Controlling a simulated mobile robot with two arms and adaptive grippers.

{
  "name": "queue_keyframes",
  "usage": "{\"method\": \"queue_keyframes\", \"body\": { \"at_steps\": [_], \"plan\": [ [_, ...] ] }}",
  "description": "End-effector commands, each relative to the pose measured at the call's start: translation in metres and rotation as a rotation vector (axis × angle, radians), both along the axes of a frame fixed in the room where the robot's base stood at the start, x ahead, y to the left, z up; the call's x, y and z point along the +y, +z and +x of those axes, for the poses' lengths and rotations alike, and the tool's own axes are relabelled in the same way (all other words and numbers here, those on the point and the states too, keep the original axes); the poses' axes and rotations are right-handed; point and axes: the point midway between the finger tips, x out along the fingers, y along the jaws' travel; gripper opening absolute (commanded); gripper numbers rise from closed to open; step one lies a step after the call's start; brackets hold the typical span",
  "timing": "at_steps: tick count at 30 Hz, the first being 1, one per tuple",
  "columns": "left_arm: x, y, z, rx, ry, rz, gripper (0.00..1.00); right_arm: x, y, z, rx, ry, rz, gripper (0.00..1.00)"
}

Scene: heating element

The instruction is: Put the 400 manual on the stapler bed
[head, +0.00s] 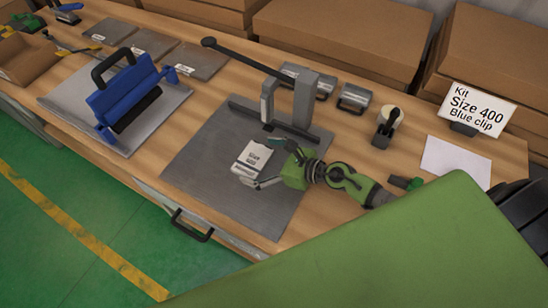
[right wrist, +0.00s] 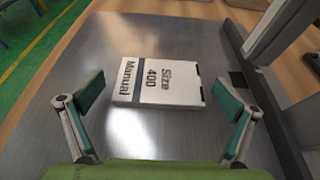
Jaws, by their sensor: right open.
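The 400 manual (head: 252,157) is a small white booklet with a grey band. It lies flat on the grey stapler bed (head: 207,172), left of the stapler's post (head: 304,100). My right gripper (head: 264,164) is over the bed at the manual's right end. In the right wrist view, the manual (right wrist: 158,80) reads "Size 400 Manual" and lies ahead of my right gripper (right wrist: 158,100). The fingers are spread wide, one to each side and apart from it. My left gripper does not show.
A blue clamp-like tool (head: 122,95) stands on another grey plate to the left. Metal cylinders (head: 354,98) and a tape dispenser (head: 386,126) stand behind on the right. A sign (head: 478,108) reads "Kit Size 400 Blue clip". Cardboard boxes (head: 340,40) line the back.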

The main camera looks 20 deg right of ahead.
Motion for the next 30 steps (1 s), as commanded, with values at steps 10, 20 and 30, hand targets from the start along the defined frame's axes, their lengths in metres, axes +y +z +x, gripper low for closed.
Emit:
{"method": "queue_keyframes", "body": {
  "at_steps": [10,20,30],
  "plan": [
    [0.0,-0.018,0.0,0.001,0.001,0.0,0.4,-0.043,0.021,-0.054,0.004,0.001,-0.006,0.99],
    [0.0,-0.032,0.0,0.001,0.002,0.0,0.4,-0.064,0.038,-0.081,0.002,0.0,-0.002,0.99],
    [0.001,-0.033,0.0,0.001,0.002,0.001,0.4,-0.066,0.043,-0.085,0.001,0.0,-0.002,0.99]
  ]
}}
